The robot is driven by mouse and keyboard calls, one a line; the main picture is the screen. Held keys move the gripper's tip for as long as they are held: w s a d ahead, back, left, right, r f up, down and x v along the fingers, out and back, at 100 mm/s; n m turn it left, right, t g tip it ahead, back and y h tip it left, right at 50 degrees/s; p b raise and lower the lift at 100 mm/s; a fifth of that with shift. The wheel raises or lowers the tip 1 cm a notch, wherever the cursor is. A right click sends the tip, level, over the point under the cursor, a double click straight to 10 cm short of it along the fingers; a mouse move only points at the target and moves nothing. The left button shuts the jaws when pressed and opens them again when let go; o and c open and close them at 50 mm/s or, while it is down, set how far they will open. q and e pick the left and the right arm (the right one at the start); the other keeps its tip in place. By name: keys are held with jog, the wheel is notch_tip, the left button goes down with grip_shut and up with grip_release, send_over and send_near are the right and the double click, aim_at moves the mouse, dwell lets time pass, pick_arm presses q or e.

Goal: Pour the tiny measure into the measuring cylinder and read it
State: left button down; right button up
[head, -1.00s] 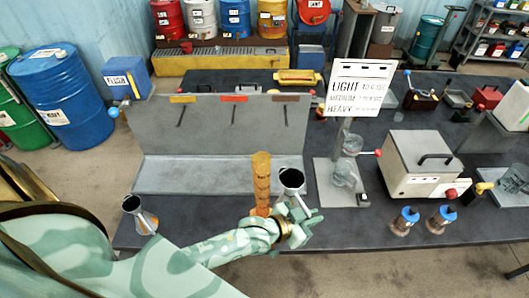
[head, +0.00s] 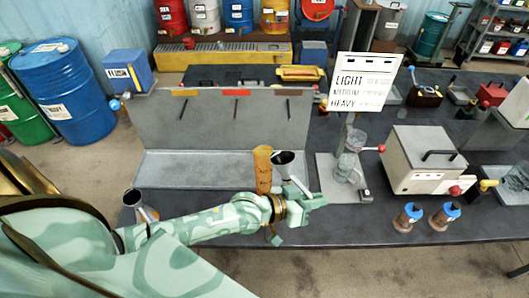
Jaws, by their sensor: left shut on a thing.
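The measuring cylinder (head: 263,172) is a tall amber tube standing on the bench, with the lower part hidden behind my left arm. A small metal measure (head: 285,158) with a dark inside is just right of the cylinder's top, tilted, its mouth near the cylinder's rim. Whether they touch, and whether any liquid is running, I cannot tell. My left gripper (head: 304,196) is shut on the measure, below its cup. My right gripper is not in view.
A second metal vessel or funnel (head: 133,199) stands at the left. A grey tray with a back panel (head: 220,125) lies behind the cylinder. A glass vessel (head: 347,168) stands right, below a sign (head: 360,82) reading LIGHT, MEDIUM, HEAVY. Two blue-capped bottles (head: 407,217) stand front right.

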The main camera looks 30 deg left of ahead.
pick_arm(q)
jog(key=shift+w+a+r+n+h+b, duration=0.1)
jog(key=shift+a+r+n+h+b, duration=0.2)
jog(key=shift+r, duration=0.3)
jog(key=shift+w+a+r+n+h+b, duration=0.1)
jog(key=shift+a+r+n+h+b, duration=0.1)
jog(key=shift+r+n+b, duration=0.3)
jog(key=shift+w+a+r+n+h+b, duration=0.1)
jog(key=shift+a+r+n+h+b, duration=0.15)
jog(key=shift+r, duration=0.45)
jog(key=r+n, duration=0.1)
jog(key=r, duration=0.1)
jog(key=r+n+h+b, duration=0.1)
jog(key=a+r+n+b, duration=0.1)
jog(key=r, duration=0.1)
jog(key=shift+r+t, duration=0.3)
jog(key=shift+t, duration=0.1)
jog(key=shift+w+r+n+b, duration=0.1)
jog(key=shift+r+n+b, duration=0.15)
jog(key=shift+r+b, duration=0.1)
jog(key=shift+a+r+n+h, duration=0.2)
jog(key=shift+r+n+h, duration=0.2)
jog(key=shift+r, duration=0.2)
jog(key=shift+w+a+r+n+t+b, duration=0.1)
jog(key=shift+a+r+n+t+b, duration=0.2)
jog(key=shift+r, duration=0.25)
jog(key=shift+w+a+r+n+t+b, duration=0.1)
jog(key=shift+a+r+n+t+b, duration=0.1)
jog(key=shift+r+n, duration=0.25)
dwell(3.3)
